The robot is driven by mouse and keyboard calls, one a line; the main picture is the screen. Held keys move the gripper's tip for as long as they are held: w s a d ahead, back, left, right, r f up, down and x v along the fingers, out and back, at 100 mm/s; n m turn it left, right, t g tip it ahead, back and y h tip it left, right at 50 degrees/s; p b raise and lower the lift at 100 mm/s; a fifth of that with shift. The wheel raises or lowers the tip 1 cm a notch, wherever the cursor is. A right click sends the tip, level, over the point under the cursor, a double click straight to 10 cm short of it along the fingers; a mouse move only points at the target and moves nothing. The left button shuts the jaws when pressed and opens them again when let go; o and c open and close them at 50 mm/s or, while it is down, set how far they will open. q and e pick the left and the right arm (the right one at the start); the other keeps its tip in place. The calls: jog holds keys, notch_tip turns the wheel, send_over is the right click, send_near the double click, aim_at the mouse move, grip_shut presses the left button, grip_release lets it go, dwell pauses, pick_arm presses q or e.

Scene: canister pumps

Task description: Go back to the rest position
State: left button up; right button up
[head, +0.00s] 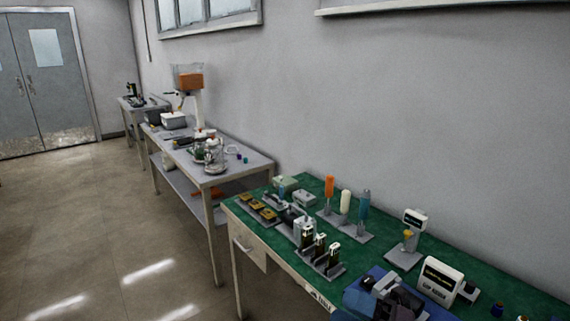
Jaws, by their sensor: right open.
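My right gripper (376,284) shows at the bottom edge, dark and grey, over a blue piece (360,296) on the green-topped bench (385,250). It is open, and I see nothing held between its fingers. Its lower part and arm are cut off by the frame. My left gripper is not in view. An orange handled tool (329,187), a white one (346,202) and a blue one (364,205) stand upright in a grey stand (350,232), apart from the gripper.
A white device (441,275) stands right of the gripper, and another on a stand (413,220) behind it. Dark bottles in a grey rack (333,268) are to the left. A grey table (245,165) stands further back. The floor (100,220) at left is clear.

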jog(key=s+d+f+m+t+h, duration=0.3)
jog(key=d+f+m+h, duration=0.4)
jog(key=m, duration=0.7)
jog(key=s+d+f+m+t+h, duration=0.2)
jog(key=s+d+f+m+h, duration=0.4)
jog(key=f+m+h, duration=0.5)
notch_tip(320, 180, down, 4)
jog(key=d+m, duration=0.2)
jog(key=m, duration=0.1)
jog(key=shift+d+f+t, duration=0.15)
jog(key=shift+d+t, duration=0.15)
jog(key=shift+t, duration=0.1)
jog(key=s+f+m+g, duration=0.1)
jog(key=s, duration=0.1)
jog(key=s+f+m+g, duration=0.1)
jog(key=s+f, duration=0.1)
jog(key=s+d+f+m+g+h, duration=0.1)
jog(key=s+f, duration=0.1)
jog(key=shift+d, duration=0.1)
jog(key=shift+c, duration=0.2)
